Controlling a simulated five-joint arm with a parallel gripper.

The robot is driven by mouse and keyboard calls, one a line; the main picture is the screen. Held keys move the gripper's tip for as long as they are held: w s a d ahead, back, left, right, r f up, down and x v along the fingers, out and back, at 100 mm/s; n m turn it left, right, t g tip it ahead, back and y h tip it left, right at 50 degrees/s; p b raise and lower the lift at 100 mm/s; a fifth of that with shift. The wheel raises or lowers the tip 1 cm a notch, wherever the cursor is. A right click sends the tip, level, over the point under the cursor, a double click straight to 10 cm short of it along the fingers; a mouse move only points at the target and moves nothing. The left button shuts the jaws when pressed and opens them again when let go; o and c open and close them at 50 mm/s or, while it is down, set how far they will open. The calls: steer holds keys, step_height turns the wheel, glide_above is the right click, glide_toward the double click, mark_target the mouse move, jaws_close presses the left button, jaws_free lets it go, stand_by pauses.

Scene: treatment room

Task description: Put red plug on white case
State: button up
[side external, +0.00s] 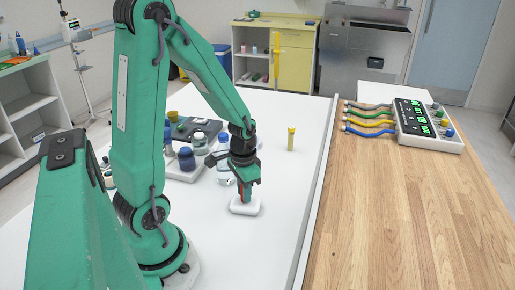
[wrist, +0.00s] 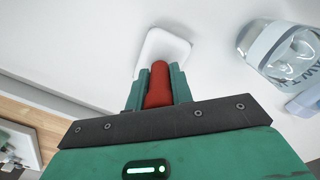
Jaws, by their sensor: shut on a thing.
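The red plug (wrist: 158,86) is between the two green fingers of my gripper (wrist: 156,88) in the wrist view. In the side view my gripper (side external: 243,193) points down with a sliver of red showing at its fingers. The white case (side external: 245,206) lies on the white table right under the fingers. In the wrist view the white case (wrist: 163,45) lies just beyond the plug's tip, which overlaps its near edge. I cannot tell whether the plug touches the case. The plug's lower part is hidden by the gripper body.
A clear bottle (wrist: 285,50) stands right of the case in the wrist view. Several jars (side external: 187,158) stand on a tray to the left. A yellow tube (side external: 291,138) stands to the right. A wooden counter (side external: 400,215) holds a device (side external: 428,128) with coloured leads. The table's front is clear.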

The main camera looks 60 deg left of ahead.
steer(key=shift+f, duration=0.15)
steer(key=o, duration=0.9)
steer(key=shift+r, duration=0.2)
steer(key=shift+r, duration=6)
steer(key=shift+d+r, duration=0.4)
steer(key=shift+s+d+r+t, duration=0.65)
steer(key=shift+d+r+t, duration=0.3)
steer(key=shift+d+r, duration=0.5)
steer(key=shift+s+d+r+t, duration=0.65)
steer(key=shift+d+r+t, duration=0.35)
steer(key=shift+d, duration=0.7)
steer(key=shift+s+d+r+t, duration=0.65)
steer(key=shift+d+r+t, duration=0.2)
steer(key=shift+d+r, duration=0.65)
